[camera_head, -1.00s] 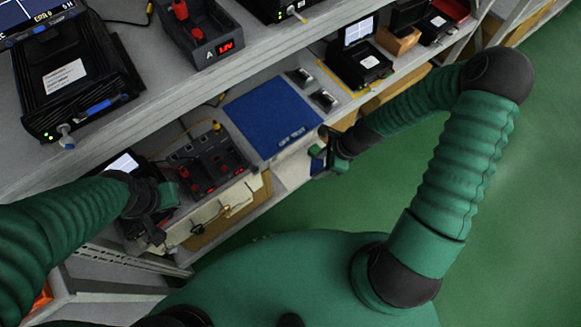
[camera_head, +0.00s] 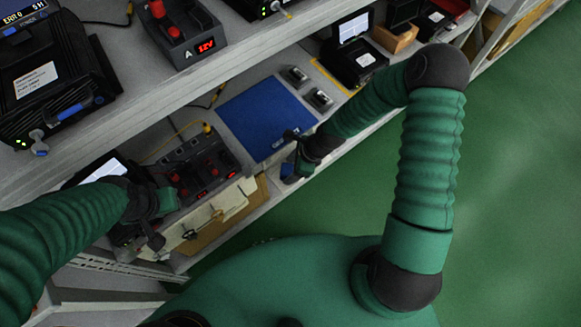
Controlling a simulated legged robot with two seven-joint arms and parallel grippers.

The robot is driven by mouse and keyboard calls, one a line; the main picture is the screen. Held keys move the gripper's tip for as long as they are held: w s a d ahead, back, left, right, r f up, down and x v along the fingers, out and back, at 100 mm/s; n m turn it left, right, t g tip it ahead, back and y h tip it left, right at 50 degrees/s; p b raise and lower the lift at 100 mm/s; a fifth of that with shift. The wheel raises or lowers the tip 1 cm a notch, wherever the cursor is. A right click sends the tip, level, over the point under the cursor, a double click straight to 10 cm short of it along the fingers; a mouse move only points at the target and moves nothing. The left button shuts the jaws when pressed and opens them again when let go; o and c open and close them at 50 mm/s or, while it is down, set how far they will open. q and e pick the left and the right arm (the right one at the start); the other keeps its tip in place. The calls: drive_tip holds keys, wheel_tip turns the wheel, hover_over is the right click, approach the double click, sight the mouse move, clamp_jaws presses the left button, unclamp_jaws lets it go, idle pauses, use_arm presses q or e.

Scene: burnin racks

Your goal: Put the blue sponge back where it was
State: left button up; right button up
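My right gripper (camera_head: 293,157) is over the front edge of the lower shelf, at the lower right corner of a blue mat (camera_head: 263,112). A small blue block, apparently the blue sponge (camera_head: 288,172), shows at its fingers and has travelled with it, so the gripper appears shut on it. The fingers and wrist hide part of the block. My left gripper (camera_head: 163,218) is at the left, in front of the lower shelf and beside the red-buttoned fixture. Its fingers look apart, with nothing seen between them.
A dark fixture with red parts (camera_head: 197,163) stands left of the mat. Two small grey devices (camera_head: 319,99) lie right of it, then a black case with a lit screen (camera_head: 355,50). The upper shelf (camera_head: 150,92) overhangs at the left. Green floor is clear at the right.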

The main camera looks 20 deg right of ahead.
drive_tip(key=shift+o, duration=0.4)
drive_tip(key=shift+a+r, duration=0.15)
drive_tip(key=shift+a, duration=0.05)
drive_tip(key=shift+d+r, duration=0.1)
drive_tip(key=shift+r, duration=0.25)
drive_tip(key=s+d+r+n+h+p, duration=0.1)
drive_tip(key=s+d+r+n+h, duration=0.1)
drive_tip(key=r+n, duration=0.8)
drive_tip(key=s+d+r+n+h+p, duration=0.2)
drive_tip(key=s+d+r+n, duration=0.2)
drive_tip(key=s+r+n, duration=0.3)
drive_tip(key=shift+d+r+n+t+p, duration=0.15)
drive_tip(key=shift+r+n+t+p, duration=0.15)
drive_tip(key=shift+r+n, duration=2.3)
drive_tip(key=shift+s+f+n, duration=0.1)
drive_tip(key=shift+f+n, duration=0.25)
drive_tip(key=shift+n, duration=0.05)
